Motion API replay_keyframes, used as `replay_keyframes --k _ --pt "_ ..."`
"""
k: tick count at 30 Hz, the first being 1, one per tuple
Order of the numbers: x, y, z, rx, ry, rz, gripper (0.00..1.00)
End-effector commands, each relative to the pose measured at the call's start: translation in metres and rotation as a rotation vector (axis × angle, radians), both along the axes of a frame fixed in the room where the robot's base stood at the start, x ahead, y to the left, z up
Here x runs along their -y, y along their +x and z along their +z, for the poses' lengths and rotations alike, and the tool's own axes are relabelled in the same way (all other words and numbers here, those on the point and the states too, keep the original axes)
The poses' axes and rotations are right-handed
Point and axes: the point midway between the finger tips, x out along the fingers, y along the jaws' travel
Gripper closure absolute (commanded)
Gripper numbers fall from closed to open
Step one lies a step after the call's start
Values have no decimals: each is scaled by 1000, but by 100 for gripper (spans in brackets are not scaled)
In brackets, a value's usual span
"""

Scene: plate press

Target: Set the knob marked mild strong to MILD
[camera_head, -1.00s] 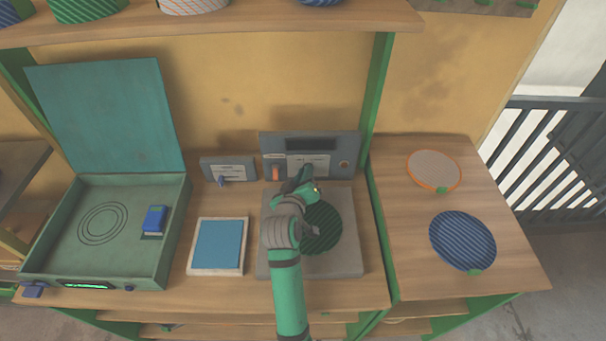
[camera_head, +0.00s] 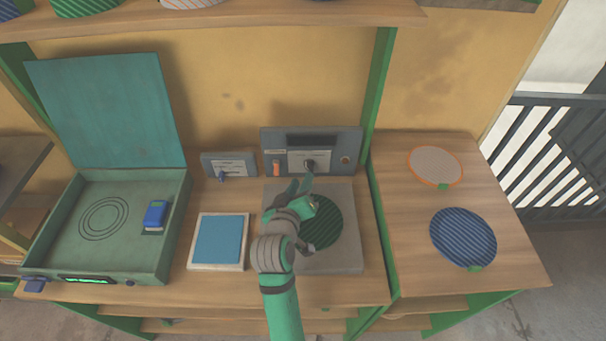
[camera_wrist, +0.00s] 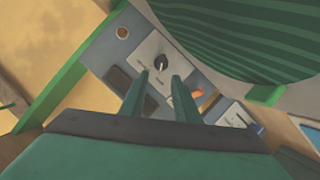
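A dark round knob (camera_head: 309,165) sits on a white label plate on the grey back panel (camera_head: 348,150). In the wrist view the knob (camera_wrist: 161,62) shows a pale pointer line toward the picture's bottom; the print around it is too small to read. A smaller panel (camera_head: 240,160) to the left has a blue knob (camera_head: 222,175), also with unreadable print. My gripper (camera_head: 301,183) is in front of the back panel, above the plate, apart from the dark knob. In the wrist view its two fingers (camera_wrist: 160,76) are separated and empty, with the dark knob beyond their tips.
An orange switch (camera_head: 276,168) is beside the dark knob. A green striped disc (camera_head: 325,228) lies on the grey plate (camera_head: 340,262) under my gripper. A blue pad (camera_head: 219,242) and an open teal case (camera_head: 150,262) are left. Two discs lie on the right table.

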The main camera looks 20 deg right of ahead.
Motion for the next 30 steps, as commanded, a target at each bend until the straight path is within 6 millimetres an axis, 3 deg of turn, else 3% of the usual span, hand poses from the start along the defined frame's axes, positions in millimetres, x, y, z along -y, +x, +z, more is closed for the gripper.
replay_keyframes --k 9,30 --pt "-19 -22 9 0 0 9 71" --pt "-17 -23 9 0 -1 5 71"
